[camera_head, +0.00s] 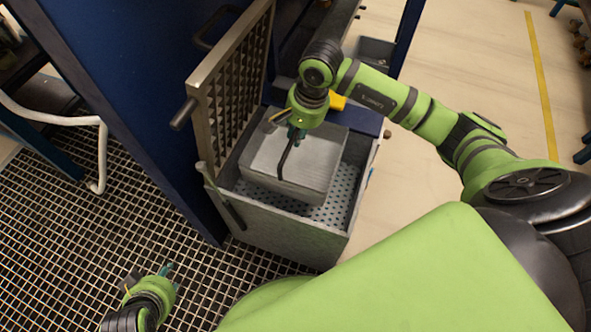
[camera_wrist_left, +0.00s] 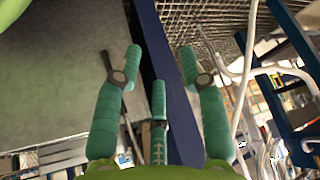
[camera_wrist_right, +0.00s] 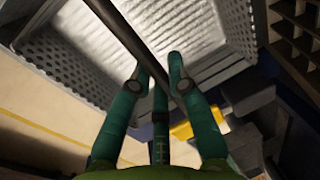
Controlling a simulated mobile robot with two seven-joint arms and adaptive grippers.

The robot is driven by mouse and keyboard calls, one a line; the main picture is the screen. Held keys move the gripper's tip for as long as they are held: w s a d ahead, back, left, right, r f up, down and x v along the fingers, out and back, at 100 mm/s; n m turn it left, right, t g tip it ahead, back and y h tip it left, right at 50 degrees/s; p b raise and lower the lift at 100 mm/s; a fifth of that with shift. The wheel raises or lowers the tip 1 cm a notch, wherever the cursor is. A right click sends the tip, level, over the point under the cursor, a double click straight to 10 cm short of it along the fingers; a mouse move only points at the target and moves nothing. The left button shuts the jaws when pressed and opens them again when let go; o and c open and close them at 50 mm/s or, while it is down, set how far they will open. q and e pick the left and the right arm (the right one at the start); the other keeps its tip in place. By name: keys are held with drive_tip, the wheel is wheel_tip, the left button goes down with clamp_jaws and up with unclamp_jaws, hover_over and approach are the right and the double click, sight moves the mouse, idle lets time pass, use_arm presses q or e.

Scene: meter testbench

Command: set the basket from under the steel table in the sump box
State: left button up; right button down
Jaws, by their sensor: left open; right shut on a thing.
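The basket (camera_head: 318,172) is a light grey rectangular bin with a dark bar handle (camera_head: 289,158). My right gripper (camera_head: 294,134) is shut on this handle from above, and the dark bar also shows between its fingers in the right wrist view (camera_wrist_right: 160,82). The basket is within the opening of the grey sump box (camera_head: 290,242), towards its back. Perforated floor shows in front and to the right of it; I cannot tell whether it touches that floor. The basket's bright inside fills the top of the right wrist view (camera_wrist_right: 175,25). My left gripper (camera_head: 168,272) is open and empty, low over the floor grating.
A heavy grate lid (camera_head: 232,85) stands upright along the box's left side, close to the basket. A blue cabinet panel (camera_head: 130,90) stands left of it. A yellow object (camera_head: 338,102) lies behind the basket. Pale floor (camera_head: 470,60) is open at the right.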

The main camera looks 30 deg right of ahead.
drive_tip(key=b, duration=0.2)
hover_over(299, 163)
drive_tip(key=f, duration=0.4)
drive_tip(key=shift+w+a+f, duration=0.15)
drive_tip(key=shift+w, duration=0.05)
wheel_tip(299, 163, down, 6)
drive_tip(key=shift+r+b, duration=0.25)
drive_tip(key=shift+b, duration=0.35)
drive_tip(key=shift+f, duration=0.4)
wheel_tip(299, 163, down, 3)
drive_tip(key=shift+f+b, duration=0.15)
drive_tip(key=shift+b, duration=0.45)
use_arm(q)
drive_tip(key=w+d+r+t+h, duration=0.1)
drive_tip(key=w+d+r+t, duration=0.1)
drive_tip(key=r, duration=0.4)
drive_tip(key=w+d+r+m+t+h, duration=0.1)
drive_tip(key=w+d+r+t, duration=0.1)
drive_tip(key=r+t, duration=0.3)
drive_tip(key=w+d+r+t+h, duration=0.2)
drive_tip(key=w+r+t, duration=0.1)
drive_tip(key=r, duration=0.6)
drive_tip(key=shift+w+d+t, duration=0.25)
drive_tip(key=shift+w+t, duration=0.15)
drive_tip(key=shift+w, duration=0.1)
use_arm(e)
drive_tip(key=shift+f, duration=0.1)
